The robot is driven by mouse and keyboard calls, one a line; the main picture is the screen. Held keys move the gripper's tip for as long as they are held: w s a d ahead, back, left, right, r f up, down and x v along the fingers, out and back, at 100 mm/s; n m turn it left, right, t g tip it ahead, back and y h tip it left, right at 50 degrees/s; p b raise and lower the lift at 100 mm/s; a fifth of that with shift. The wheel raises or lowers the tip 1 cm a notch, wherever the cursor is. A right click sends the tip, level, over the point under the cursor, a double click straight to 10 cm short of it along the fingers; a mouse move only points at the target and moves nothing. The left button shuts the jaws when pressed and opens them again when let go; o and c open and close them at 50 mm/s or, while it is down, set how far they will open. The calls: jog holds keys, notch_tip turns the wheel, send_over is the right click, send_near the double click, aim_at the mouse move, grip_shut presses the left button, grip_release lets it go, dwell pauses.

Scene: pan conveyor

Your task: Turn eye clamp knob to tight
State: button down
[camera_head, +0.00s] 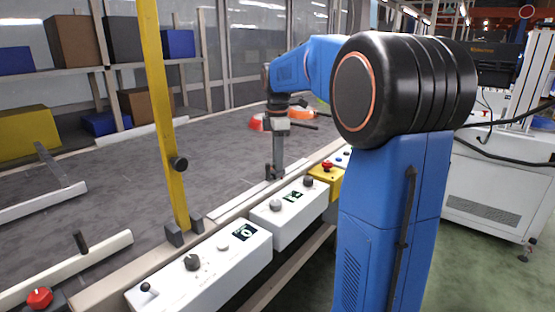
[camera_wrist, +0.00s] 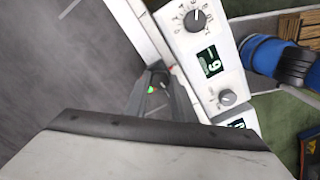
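A dark round knob (camera_head: 179,163) sits on the side of the yellow upright post (camera_head: 160,110) in the head view. I cannot tell whether it is the eye clamp knob, and no tightness mark is legible. My gripper (camera_head: 276,172) points down beside the white control boxes, right of the yellow post and apart from it. Its fingers are too small to read. In the wrist view a dark grey fitting (camera_wrist: 157,82) with small green and red spots lies beyond a pale body that fills the bottom. No held object can be made out.
White boxes (camera_head: 225,265) (camera_head: 262,222) with knobs and displays line the conveyor's near edge; a knob with a scale (camera_wrist: 195,20) shows in the wrist view. A yellow box (camera_head: 325,178) has a red button. Red-orange items (camera_head: 300,113) lie on the grey belt (camera_head: 120,185), which is mostly clear.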

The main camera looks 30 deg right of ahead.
jog(key=c, duration=2.5)
grip_release()
jog(key=shift+m, duration=0.4)
jog(key=shift+c, duration=0.2)
jog(key=m, duration=0.2)
jog(key=shift+m, duration=0.4)
jog(key=m, duration=0.4)
jog(key=shift+m, duration=0.3)
jog(key=m, duration=0.4)
jog(key=shift+m, duration=1.9)
jog(key=o, duration=1.1)
jog(key=shift+c, duration=0.2)
